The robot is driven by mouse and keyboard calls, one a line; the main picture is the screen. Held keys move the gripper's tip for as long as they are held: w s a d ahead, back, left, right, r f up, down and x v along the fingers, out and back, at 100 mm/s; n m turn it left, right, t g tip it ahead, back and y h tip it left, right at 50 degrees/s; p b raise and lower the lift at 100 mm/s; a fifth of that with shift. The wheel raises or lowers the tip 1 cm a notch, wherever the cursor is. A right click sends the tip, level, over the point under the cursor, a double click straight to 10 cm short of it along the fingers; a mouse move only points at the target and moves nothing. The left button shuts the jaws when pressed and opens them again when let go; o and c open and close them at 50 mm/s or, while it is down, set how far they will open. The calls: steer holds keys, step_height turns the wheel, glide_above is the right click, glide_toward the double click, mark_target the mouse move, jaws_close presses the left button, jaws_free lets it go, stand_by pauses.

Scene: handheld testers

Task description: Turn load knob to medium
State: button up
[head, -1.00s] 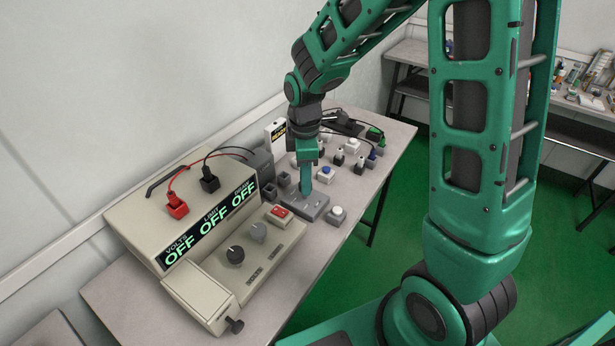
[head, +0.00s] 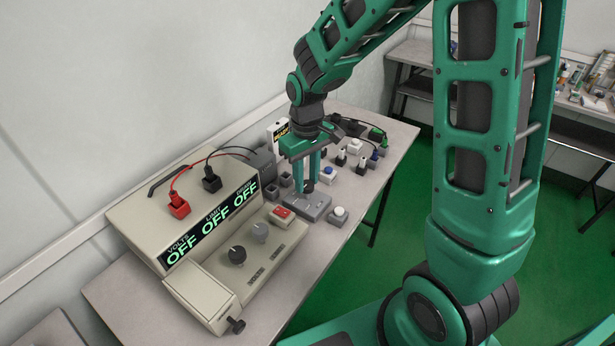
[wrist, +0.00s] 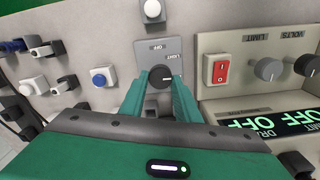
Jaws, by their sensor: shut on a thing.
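The load knob (wrist: 158,77) is a dark round knob with a short white pointer line, on a small grey box (wrist: 147,50) marked OFF and LIGHT. In the wrist view its pointer faces roughly right, below the LIGHT mark. No medium label can be made out; the fingers cover part of the box face. My gripper (wrist: 160,82) points down and is shut on the knob, one finger on each side. In the head view my gripper (head: 308,189) stands over the grey box (head: 312,209), and its fingers hide most of the knob.
A beige power supply (head: 135,220) with displays reading OFF, two other knobs and a red rocker switch (head: 281,213) stands close beside the box. Small button and switch blocks (head: 339,215) crowd the bench around it.

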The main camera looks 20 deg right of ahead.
mark_target(307, 183)
steer(key=m, duration=0.5)
steer(key=shift+w+d+r+m, duration=0.1)
steer(key=shift+d+m, duration=0.05)
steer(key=shift+m, duration=1.95)
steer(key=shift+a, duration=0.2)
steer(key=o, duration=1)
steer(key=shift+o, duration=0.2)
step_height(307, 183, up, 11)
steer(key=shift+f, duration=0.2)
